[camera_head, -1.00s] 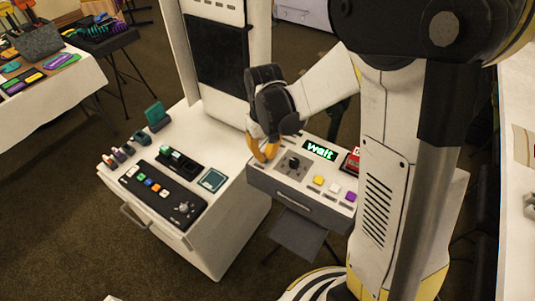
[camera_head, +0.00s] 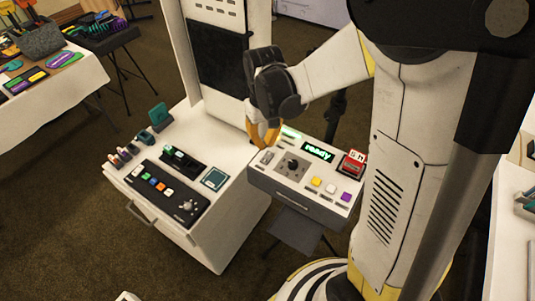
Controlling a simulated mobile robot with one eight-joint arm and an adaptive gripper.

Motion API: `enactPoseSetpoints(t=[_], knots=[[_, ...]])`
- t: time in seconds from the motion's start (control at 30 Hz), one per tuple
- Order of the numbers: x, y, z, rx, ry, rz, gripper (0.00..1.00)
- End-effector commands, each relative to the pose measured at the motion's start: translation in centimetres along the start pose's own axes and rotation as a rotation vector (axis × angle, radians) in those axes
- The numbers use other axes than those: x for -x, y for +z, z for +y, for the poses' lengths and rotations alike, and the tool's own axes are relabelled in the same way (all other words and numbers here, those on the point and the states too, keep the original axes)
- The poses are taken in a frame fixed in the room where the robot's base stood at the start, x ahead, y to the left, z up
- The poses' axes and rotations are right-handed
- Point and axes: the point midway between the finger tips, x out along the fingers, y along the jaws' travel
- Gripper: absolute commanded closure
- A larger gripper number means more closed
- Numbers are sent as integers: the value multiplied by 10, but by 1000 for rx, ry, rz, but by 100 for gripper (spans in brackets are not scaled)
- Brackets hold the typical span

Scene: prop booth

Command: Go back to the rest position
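My gripper (camera_head: 264,135) is at the upper middle of the head view, with its yellow fingers pointing down. It hangs over the back left corner of the grey control console (camera_head: 262,180). The fingers overlap each other from this side, so I cannot tell whether they are open or shut. I see nothing held. The console's small display (camera_head: 318,151) reads "ready" in green. A green lit strip (camera_head: 290,132) shows just right of the fingers.
A white cabinet (camera_head: 220,245) with a black button panel (camera_head: 165,190) stands left of the console. A tall white panel (camera_head: 218,60) rises behind it. Yellow, white and purple buttons (camera_head: 331,188) and a red switch (camera_head: 352,163) sit on the console. Floor (camera_head: 90,220) is clear at left.

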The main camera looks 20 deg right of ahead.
Motion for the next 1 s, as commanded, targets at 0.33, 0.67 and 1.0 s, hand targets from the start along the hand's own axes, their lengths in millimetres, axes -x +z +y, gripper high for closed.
enactPoseSetpoints(t=[0.33,0.67,1.0], knots=[[0,0,0,0,0,2,100],[28,35,-4,-30,16,180,100],[36,100,-10,-79,31,476,100]])
